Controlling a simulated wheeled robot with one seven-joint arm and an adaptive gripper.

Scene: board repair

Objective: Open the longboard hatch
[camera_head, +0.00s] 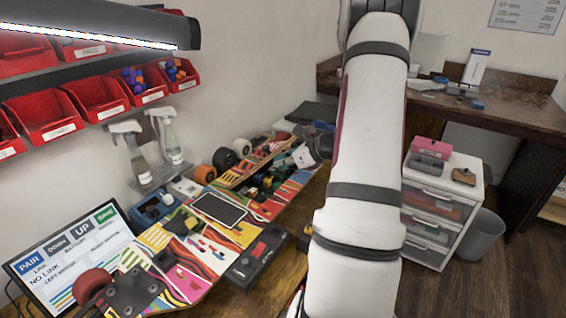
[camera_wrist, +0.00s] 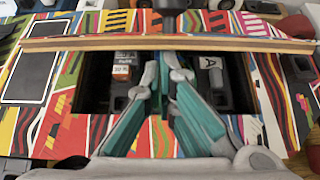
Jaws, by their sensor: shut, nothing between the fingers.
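The longboard (camera_head: 170,265) lies on the workbench, brightly patterned, and its deck also fills the wrist view (camera_wrist: 75,135). An open rectangular compartment (camera_wrist: 95,85) shows in the deck, with dark parts inside, one with an orange label and one marked "A". The hatch lid (camera_wrist: 165,45) stands raised along the far side of this opening, seen nearly edge-on as a wooden strip. It also shows tilted up in the head view (camera_head: 258,162). My gripper (camera_wrist: 168,72) is shut and empty, its teal fingers over the opening on the near side of the lid.
Spray bottles (camera_head: 168,137) and red bins (camera_head: 95,97) line the wall. A white drawer unit (camera_head: 440,210) stands right of my arm.

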